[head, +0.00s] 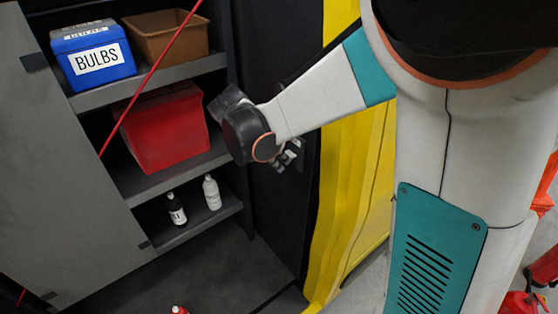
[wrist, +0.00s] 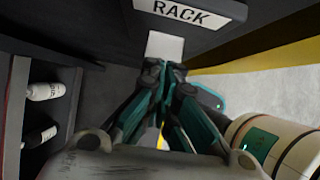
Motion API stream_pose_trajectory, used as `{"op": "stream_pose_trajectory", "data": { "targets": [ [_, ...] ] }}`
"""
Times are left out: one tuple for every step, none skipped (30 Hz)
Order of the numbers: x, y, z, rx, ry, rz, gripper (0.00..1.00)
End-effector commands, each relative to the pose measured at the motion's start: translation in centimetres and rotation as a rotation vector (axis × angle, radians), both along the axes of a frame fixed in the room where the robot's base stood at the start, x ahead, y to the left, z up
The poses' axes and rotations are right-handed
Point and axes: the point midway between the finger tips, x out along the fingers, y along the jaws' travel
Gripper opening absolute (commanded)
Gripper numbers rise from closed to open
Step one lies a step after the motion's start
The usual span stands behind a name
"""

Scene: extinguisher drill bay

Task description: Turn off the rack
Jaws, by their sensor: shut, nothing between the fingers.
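The RACK label (wrist: 188,12) shows at the top of the wrist view, on a dark panel. Just below it is a pale square plate (wrist: 165,45), which looks like the rack's switch. Its lower part is hidden behind my fingertips, and its on or off position cannot be told. My gripper (wrist: 164,68) is shut and empty, with its tips at the plate's lower edge. I cannot tell whether they touch it. In the head view my gripper (head: 290,154) is partly hidden by my wrist, against the dark panel; the label and plate do not show there.
A yellow upright (head: 352,190) stands right of the panel. A red cord (head: 150,76) crosses the shelf front.

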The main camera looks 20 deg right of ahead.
Motion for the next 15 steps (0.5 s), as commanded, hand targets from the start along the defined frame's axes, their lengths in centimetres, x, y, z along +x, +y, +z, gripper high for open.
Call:
{"op": "stream_pose_trajectory", "data": {
  "targets": [
    [0.03, -0.14, -0.21, 0.0, 0.0, -0.001, 0.0],
    [0.06, -0.26, -0.33, 0.0, 0.0, -0.001, 0.0],
    [0.11, -0.43, -0.53, 0.0, 0.0, -0.001, 0.0],
    [0.15, -0.57, -0.67, 0.0, 0.0, -0.001, 0.0],
    [0.17, -0.69, -0.81, 0.0, 0.0, 0.0, 0.0],
    [0.2, -0.76, -0.94, 0.0, 0.0, 0.0, 0.0],
    [0.2, -0.76, -1.0, 0.0, 0.0, 0.001, 0.0],
    [0.2, -0.76, -1.0, 0.0, 0.0, 0.001, 0.0],
    [0.21, -0.77, -0.97, 0.0, 0.0, 0.0, 0.0],
    [0.21, -0.77, -0.91, 0.0, 0.0, 0.0, 0.0],
    [0.21, -0.79, -0.86, 0.0, 0.0, 0.0, 0.0],
    [0.21, -0.79, -0.8, 0.0, 0.0, 0.0, 0.0],
    [0.21, -0.79, -0.77, -0.001, 0.0, 0.0, 0.0],
    [0.21, -0.8, -0.76, -0.001, 0.0, 0.0, 0.0],
    [0.22, -0.81, -0.75, -0.001, 0.0, 0.0, 0.0]
  ]
}}
